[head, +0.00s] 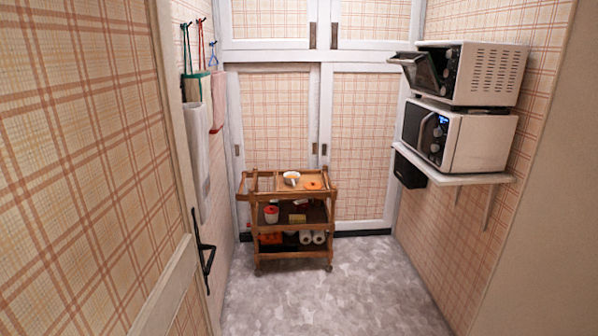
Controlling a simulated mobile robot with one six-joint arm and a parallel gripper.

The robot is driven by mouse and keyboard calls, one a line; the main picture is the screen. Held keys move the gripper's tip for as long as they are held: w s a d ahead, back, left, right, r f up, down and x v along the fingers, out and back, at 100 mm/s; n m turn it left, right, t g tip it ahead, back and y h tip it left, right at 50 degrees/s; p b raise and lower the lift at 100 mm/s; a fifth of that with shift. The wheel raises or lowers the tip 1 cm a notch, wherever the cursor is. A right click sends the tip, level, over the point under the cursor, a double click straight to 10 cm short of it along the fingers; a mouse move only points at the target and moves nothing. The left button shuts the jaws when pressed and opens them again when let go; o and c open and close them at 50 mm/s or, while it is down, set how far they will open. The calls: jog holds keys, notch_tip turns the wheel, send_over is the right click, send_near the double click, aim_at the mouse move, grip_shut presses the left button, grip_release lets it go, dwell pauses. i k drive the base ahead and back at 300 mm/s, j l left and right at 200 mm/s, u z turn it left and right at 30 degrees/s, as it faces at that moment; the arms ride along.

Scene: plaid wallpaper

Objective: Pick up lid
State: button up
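No lid can be made out for certain at this distance. On the top tray of the wooden cart (262,189), a flat orange piece (313,185) lies at the right, and I cannot tell if it is a lid. A white bowl (291,177) stands to its left with something light across it. On the middle shelf, a red container (271,218) has a white top (271,209), which may be a lid. My gripper is not in view.
Cloths and a white paper roll (197,140) hang on the left wall. Two ovens, the upper one (490,75) open, sit on a right wall shelf (460,178). The grey floor (335,285) before the cart is clear.

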aim_at(311, 185)
jog(key=i, duration=1.5)
jog(key=i+l+u, duration=0.1)
jog(key=i, duration=1.4)
jog(key=i+l, duration=0.15)
jog(key=i, duration=1.3)
